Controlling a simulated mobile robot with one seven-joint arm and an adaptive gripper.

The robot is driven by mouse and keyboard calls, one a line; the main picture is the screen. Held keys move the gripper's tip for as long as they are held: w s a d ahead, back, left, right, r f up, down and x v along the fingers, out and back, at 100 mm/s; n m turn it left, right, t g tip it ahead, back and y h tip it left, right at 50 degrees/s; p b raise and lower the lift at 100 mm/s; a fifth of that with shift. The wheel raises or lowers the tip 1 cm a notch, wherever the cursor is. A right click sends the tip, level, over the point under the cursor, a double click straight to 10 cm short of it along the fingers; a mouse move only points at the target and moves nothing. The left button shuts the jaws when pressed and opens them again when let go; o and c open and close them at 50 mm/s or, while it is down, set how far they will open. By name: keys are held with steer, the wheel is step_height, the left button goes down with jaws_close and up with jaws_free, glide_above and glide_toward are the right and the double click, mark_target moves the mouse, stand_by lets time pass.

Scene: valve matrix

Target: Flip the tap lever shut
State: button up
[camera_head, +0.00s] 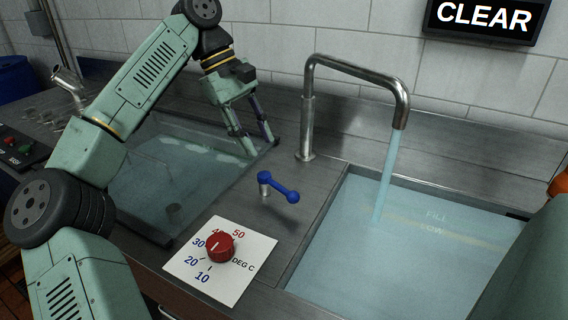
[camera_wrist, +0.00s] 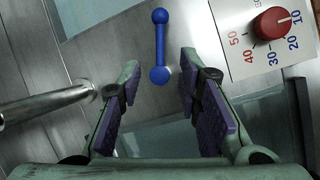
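The blue tap lever (camera_head: 278,189) stands on a short metal post on the counter, left of the right-hand basin. In the head view it points to the lower right, toward that basin. In the wrist view the lever (camera_wrist: 160,45) lies ahead of the fingertips, roughly midway between them. The chrome tap (camera_head: 308,115) pours a stream of water (camera_head: 387,175) into the basin. My gripper (camera_head: 252,143) is open with nothing between its fingers, pointing down behind and left of the lever. Its purple-padded fingers also show in the wrist view (camera_wrist: 160,82), apart from the lever.
A red dial (camera_head: 220,246) on a white temperature plate (camera_head: 238,280) sits in front of the lever. The right basin (camera_head: 430,260) holds water and bears FILL and LOW marks. A glass-sided water tank (camera_head: 165,205) is at left. A sign (camera_head: 484,17) reads CLEAR.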

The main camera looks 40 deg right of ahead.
mark_target(279, 185)
steer(key=p+x, duration=0.1)
steer(key=x, duration=0.9)
steer(key=shift+c, duration=0.5)
steer(key=shift+r, duration=0.1)
jaws_close()
